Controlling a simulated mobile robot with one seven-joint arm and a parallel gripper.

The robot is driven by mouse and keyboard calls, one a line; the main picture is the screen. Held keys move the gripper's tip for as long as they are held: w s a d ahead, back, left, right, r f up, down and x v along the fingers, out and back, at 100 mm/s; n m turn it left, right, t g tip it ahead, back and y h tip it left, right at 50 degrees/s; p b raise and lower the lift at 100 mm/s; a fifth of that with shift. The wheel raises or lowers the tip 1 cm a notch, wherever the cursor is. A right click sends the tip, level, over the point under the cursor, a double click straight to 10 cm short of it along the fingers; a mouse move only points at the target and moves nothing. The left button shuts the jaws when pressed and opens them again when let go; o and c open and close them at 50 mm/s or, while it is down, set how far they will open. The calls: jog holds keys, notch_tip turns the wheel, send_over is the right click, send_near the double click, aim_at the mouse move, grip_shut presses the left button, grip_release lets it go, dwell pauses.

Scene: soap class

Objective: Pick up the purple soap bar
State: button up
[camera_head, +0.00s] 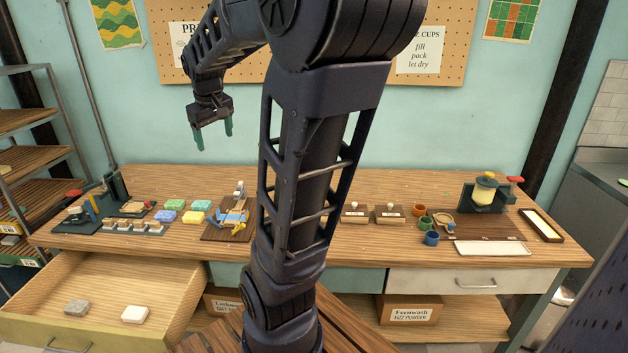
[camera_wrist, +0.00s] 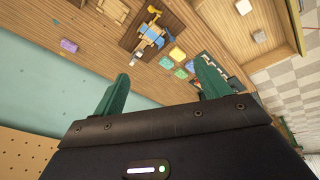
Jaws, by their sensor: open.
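A purple soap bar (camera_wrist: 69,46) lies alone on the wooden worktop at the left of the wrist view, beyond the board with the blue and yellow tool. I cannot pick it out in the head view, where my arm covers the middle of the bench. My gripper (camera_head: 213,133) hangs above the back left of the bench, fingers pointing down. In the wrist view its green fingers (camera_wrist: 161,72) are spread wide with nothing between them. The purple bar is well apart from them, to the left.
Several coloured bars (camera_head: 196,218) sit beside the tool board (camera_head: 215,233). Wooden boxes (camera_head: 354,214), small cups (camera_head: 432,238) and a press (camera_head: 484,195) stand at the right. An open drawer (camera_head: 105,292) holds two pale bars. Racks and stands fill the bench's left end.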

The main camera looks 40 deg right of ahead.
jog(key=w+d+f+n+g+h, duration=0.15)
jog(key=w+d+f, duration=0.25)
jog(key=w+d, duration=0.8)
jog(key=w+d+f+n+g, duration=0.2)
jog(key=w+d+f, duration=0.2)
jog(key=w+d, duration=0.8)
jog(key=w+d+f+n+g, duration=0.1)
jog(key=d+f, duration=0.3)
jog(key=d, duration=0.4)
jog(key=w+d+f, duration=0.1)
jog(key=d+f, duration=0.4)
jog(key=d, duration=0.2)
jog(key=d+f, duration=0.5)
jog(key=f, duration=0.1)
jog(key=s+d+f+n+g, duration=0.1)
jog(key=d+f, duration=0.5)
jog(key=s+d+f+n+g, duration=0.1)
jog(key=d+f, duration=0.4)
jog(key=f, duration=0.2)
jog(key=shift+d, duration=0.3)
jog(key=shift+h, duration=0.25)
jog(key=shift+w+a+x, duration=0.1)
jog(key=shift+a+x, duration=0.05)
jog(key=shift+x, duration=1.25)
jog(key=shift+w+a+x, duration=0.1)
jog(key=shift+w+x, duration=0.05)
jog(key=shift+x, duration=1.25)
jog(key=c, duration=1.1)
